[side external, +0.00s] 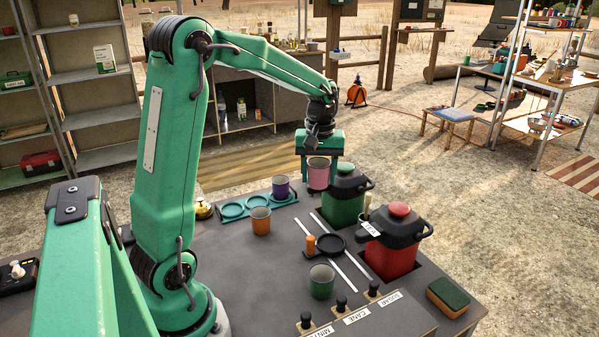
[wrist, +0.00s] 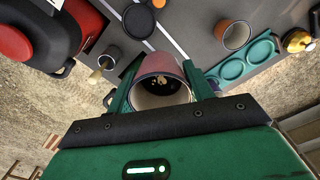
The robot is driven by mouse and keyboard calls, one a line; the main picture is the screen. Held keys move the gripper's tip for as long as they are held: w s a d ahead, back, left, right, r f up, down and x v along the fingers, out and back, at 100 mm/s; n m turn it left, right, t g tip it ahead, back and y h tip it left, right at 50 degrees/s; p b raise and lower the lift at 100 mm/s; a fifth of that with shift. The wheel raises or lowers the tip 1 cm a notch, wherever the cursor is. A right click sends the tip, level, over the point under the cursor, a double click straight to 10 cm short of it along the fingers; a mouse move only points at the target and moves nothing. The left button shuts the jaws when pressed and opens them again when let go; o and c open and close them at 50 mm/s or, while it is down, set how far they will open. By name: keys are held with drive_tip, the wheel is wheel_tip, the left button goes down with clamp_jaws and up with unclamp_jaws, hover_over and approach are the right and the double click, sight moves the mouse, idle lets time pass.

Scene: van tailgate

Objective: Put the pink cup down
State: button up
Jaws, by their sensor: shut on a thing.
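The pink cup (side external: 318,174) is held upright between the fingers of my gripper (side external: 320,160), beside the green dispenser in the side external view. In the wrist view my gripper (wrist: 160,92) is shut on the pink cup (wrist: 158,65), a finger on either side. The cup's open mouth faces the wrist camera, and something small and pale shows on its dark inside. The cup appears to be above the tabletop; the gap beneath it is hard to judge.
A teal holder (side external: 231,210) carries a purple cup (side external: 281,188) and empty rings. An orange cup (side external: 261,221) and a green cup (side external: 321,282) stand on the table. A green dispenser (side external: 343,198) and a red dispenser (side external: 392,252) are close on the right. Bare table lies between the orange cup and white strips.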

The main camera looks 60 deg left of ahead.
drive_tip(key=s+a+n, duration=0.5)
drive_tip(key=a+n, duration=0.1)
drive_tip(key=a, duration=0.5)
drive_tip(key=shift+d+f, duration=0.2)
drive_tip(key=shift+f, duration=2.35)
hover_over(257, 203)
wheel_tip(257, 203, down, 7)
drive_tip(key=shift+d+r, duration=0.1)
drive_tip(key=shift+f, duration=2.1)
drive_tip(key=shift+f, duration=0.15)
